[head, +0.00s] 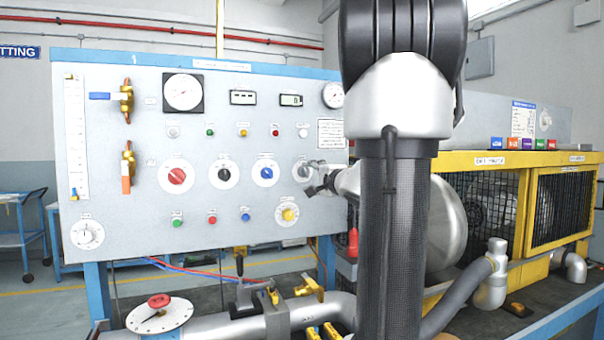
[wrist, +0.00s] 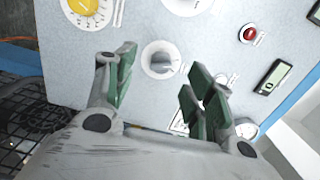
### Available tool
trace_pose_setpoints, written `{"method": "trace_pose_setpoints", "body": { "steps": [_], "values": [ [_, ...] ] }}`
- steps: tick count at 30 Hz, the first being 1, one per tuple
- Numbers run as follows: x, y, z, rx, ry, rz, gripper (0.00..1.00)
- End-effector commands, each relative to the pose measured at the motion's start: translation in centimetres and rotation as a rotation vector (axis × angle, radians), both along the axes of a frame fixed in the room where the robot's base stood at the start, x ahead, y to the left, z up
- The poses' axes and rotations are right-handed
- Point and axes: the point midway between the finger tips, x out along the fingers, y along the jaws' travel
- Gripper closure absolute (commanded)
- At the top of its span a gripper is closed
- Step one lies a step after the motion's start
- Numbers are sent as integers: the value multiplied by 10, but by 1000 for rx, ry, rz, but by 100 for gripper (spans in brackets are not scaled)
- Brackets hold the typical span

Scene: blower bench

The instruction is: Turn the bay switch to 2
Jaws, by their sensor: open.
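The panel (head: 130,210) carries a row of round selector knobs on white discs: a red knob (head: 176,176), a black knob (head: 224,174), a blue knob (head: 266,173) and a grey knob (head: 303,172). Their labels are too small to read, so I cannot tell which is marked as the bay switch. My gripper (head: 317,179) is in front of the grey knob and partly covers it. In the wrist view the grey knob (wrist: 162,65) shows between the green fingertips of my open gripper (wrist: 159,72). Clear gaps show on both sides, and the fingers appear not to touch it.
A yellow dial (head: 288,214) sits below the grey knob, and small lamps and buttons lie above and below the row. A yellow-framed blower cage (head: 480,163) stands to the right. Pipes and a red-handled valve (head: 159,301) are in front below the panel.

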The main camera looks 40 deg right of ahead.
Motion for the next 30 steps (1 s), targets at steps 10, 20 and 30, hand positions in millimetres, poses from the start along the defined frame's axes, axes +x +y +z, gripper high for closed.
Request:
{"method": "trace_pose_setpoints", "body": {
  "steps": [10,20,30],
  "values": [
    [40,-27,4,19,-26,-42,46],
    [74,-36,5,18,-25,-43,46],
    [75,-36,5,18,-25,-43,63]
  ]
}}
